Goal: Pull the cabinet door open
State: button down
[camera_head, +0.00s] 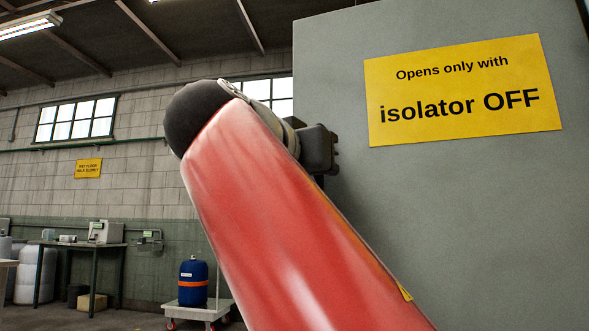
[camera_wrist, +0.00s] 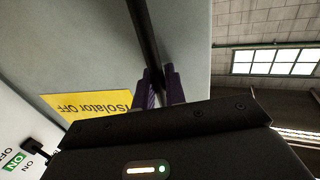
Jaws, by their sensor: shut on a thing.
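The grey cabinet door (camera_head: 450,220) fills the right of the head view, with a yellow sign (camera_head: 465,90) reading "Opens only with isolator OFF". In the wrist view the door (camera_wrist: 90,45) runs behind a long black bar handle (camera_wrist: 146,32). My gripper (camera_wrist: 160,90) has its purple fingers on either side of the lower visible part of this handle and is shut on it. The handle's lower end is hidden behind the gripper body. I cannot tell whether the door stands ajar. In the head view my red arm hides the handle and fingers.
A pale panel with a black switch (camera_wrist: 36,150) and a green ON label (camera_wrist: 14,163) shows at the wrist view's lower left; its setting is unclear. A blue drum (camera_head: 193,283) on a trolley (camera_head: 200,308) and a workbench (camera_head: 90,246) stand farther back left.

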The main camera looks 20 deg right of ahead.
jog(key=c, duration=1.5)
grip_release()
jog(key=shift+c, duration=0.2)
jog(key=shift+a, duration=0.1)
jog(key=v, duration=0.7)
jog(key=shift+s+a+p, duration=0.25)
jog(key=shift+a+p, duration=0.05)
jog(key=shift+p, duration=0.1)
